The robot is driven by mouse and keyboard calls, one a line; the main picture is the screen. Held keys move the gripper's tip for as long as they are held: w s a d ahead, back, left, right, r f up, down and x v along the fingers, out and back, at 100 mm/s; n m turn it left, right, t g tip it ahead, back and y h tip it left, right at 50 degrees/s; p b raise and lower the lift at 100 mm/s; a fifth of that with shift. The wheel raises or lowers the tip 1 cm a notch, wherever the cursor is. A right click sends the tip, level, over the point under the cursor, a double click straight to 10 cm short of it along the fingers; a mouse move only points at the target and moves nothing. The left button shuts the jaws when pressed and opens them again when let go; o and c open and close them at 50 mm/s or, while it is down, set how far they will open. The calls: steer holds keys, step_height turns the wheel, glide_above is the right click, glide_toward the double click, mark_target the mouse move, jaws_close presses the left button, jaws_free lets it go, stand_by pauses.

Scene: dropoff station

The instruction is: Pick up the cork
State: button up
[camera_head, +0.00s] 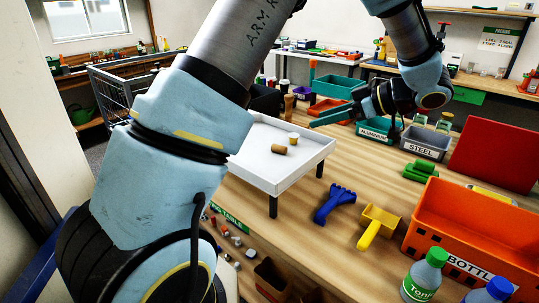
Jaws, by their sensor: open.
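A brown cork (279,149) lies on its side in the white raised tray (299,185). A small yellow and pale round piece (294,138) is just behind it, to the right. My gripper (318,116) is open, above and beyond the tray's far right side. It points left, and it is apart from the cork. My arm crosses the left of the picture and hides part of the tray. Nothing shows between the fingers, though the far finger is hard to make out against the bins.
A blue rake head (335,203) and a yellow scoop (378,225) lie right of the tray. An orange bottle bin (468,232) and bottles (425,275) are at front right. Labelled bins, including a grey steel bin (425,143), line the back.

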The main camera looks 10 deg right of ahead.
steer(key=b, duration=0.5)
glide_toward(284, 147)
steer(key=p+x, duration=0.1)
steer(key=x, duration=0.2)
steer(key=shift+a, duration=0.15)
steer(key=shift+p+x, duration=1.15)
steer(key=shift+x, duration=1.9)
jaws_close()
